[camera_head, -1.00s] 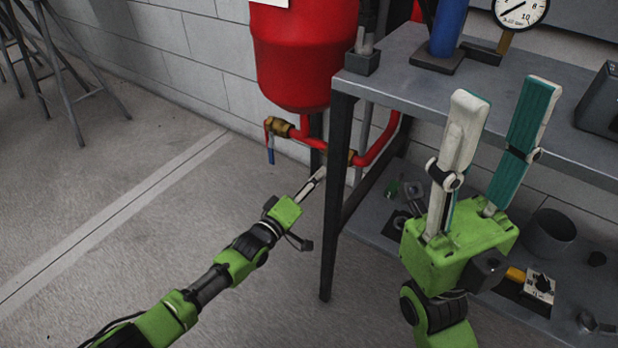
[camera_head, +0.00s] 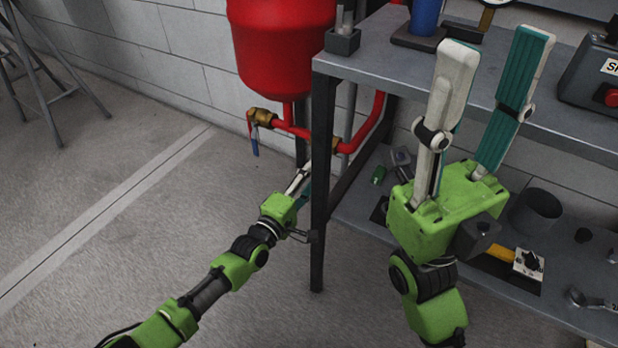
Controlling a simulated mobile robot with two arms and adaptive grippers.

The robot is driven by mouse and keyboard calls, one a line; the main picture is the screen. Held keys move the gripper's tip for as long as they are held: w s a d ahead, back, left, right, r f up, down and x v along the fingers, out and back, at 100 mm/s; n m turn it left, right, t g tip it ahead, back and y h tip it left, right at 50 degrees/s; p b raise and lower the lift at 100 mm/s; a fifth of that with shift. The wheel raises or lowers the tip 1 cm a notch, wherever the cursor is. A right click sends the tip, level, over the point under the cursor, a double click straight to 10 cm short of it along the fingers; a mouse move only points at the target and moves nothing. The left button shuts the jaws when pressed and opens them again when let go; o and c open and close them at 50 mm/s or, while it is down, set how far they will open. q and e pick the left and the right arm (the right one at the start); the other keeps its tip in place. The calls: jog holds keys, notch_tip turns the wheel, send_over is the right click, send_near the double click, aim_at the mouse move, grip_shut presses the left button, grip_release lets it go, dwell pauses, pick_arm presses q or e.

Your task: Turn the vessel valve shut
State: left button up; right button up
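The red vessel (camera_head: 282,50) hangs by the block wall, with red pipe below it. A brass valve (camera_head: 260,117) with a blue lever (camera_head: 255,142) sits on the left end of the pipe. The lever points down. A second brass fitting (camera_head: 336,144) is partly hidden behind the shelf leg. My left gripper (camera_head: 304,176) is below the pipe, right of the blue lever and apart from it. It shows nearly edge-on, so its opening is unclear. My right gripper (camera_head: 494,70) points up in front of the shelf, fingers spread and empty.
A grey metal shelf unit (camera_head: 400,75) stands on the right; its front leg (camera_head: 319,200) is close beside my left gripper. A blue cylinder (camera_head: 425,15) and a box with a red button (camera_head: 600,85) are on top.

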pick_arm(q)
jog(key=shift+w+r, duration=0.15)
jog(key=shift+r, duration=0.2)
jog(key=o, duration=1.4)
jog(key=shift+o, duration=1.1)
jog(key=shift+d+f, duration=0.1)
jog(key=shift+f, duration=0.1)
jog(key=shift+f, duration=0.1)
jog(key=v, duration=1.2)
